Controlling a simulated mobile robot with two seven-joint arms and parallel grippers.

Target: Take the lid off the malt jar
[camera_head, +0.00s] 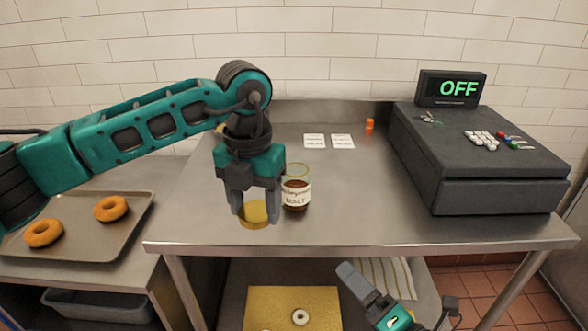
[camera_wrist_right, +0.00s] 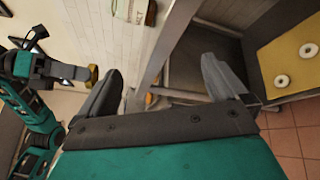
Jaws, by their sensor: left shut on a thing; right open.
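The malt jar (camera_head: 296,194) stands upright on the steel table, a clear jar with dark brown contents and a MALT label. Its top looks open, with a greenish rim. My left gripper (camera_head: 255,212) is shut on a round golden lid (camera_head: 257,216), held just left of the jar and apart from its top. The lid also shows in the right wrist view (camera_wrist_right: 93,75). My right gripper (camera_wrist_right: 165,85) is open and empty, low in front of the table; in the head view only part of it shows at the bottom.
A tray (camera_head: 140,222) with two bagels is at left. Two white cards (camera_head: 343,141) and a small orange item (camera_head: 369,124) lie at the table's back. A dark box-shaped unit (camera_head: 470,160) with an OFF display stands at right. The table's front middle is clear. A yellow board (camera_head: 265,300) lies on the lower shelf.

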